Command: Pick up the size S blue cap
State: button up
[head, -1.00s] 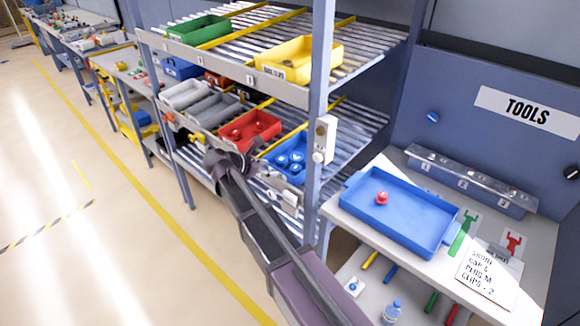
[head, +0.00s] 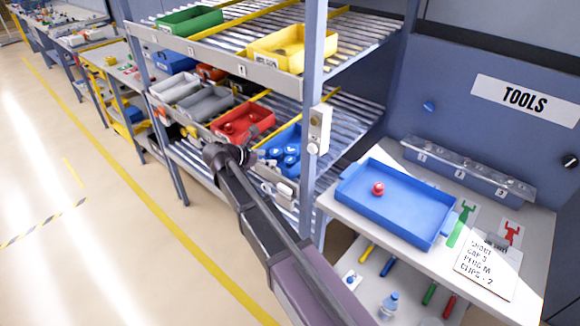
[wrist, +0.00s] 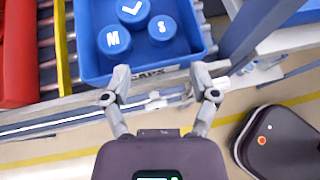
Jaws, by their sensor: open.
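The size S blue cap (wrist: 162,27) lies in a blue bin (wrist: 95,72), with a white S on its top. Beside it in the bin are a blue cap marked M (wrist: 115,40) and another marked L (wrist: 133,10). My gripper (wrist: 160,78) is open and empty, its fingertips at the bin's front edge, short of the S cap. In the head view, my gripper (head: 248,156) is just left of the blue bin (head: 290,172) on the lower rack shelf; the letters on the caps are too small to read there.
A red bin (head: 240,122) stands left of the blue bin. A rack post (head: 314,100) rises close on its right. A blue tray (head: 410,208) with a red knob-like piece (head: 378,188) sits on the table at right. Open floor lies at left.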

aim_at(289, 160)
jog(key=shift+b+x, duration=0.75)
jog(key=shift+x, duration=1.45)
jog(key=shift+s+b+x, duration=0.2)
jog(key=shift+b+x, duration=1.1)
jog(key=shift+x, duration=0.9)
jog(key=shift+w+d+f, duration=0.25)
jog(key=shift+d, duration=0.15)
jog(key=c, duration=0.7)
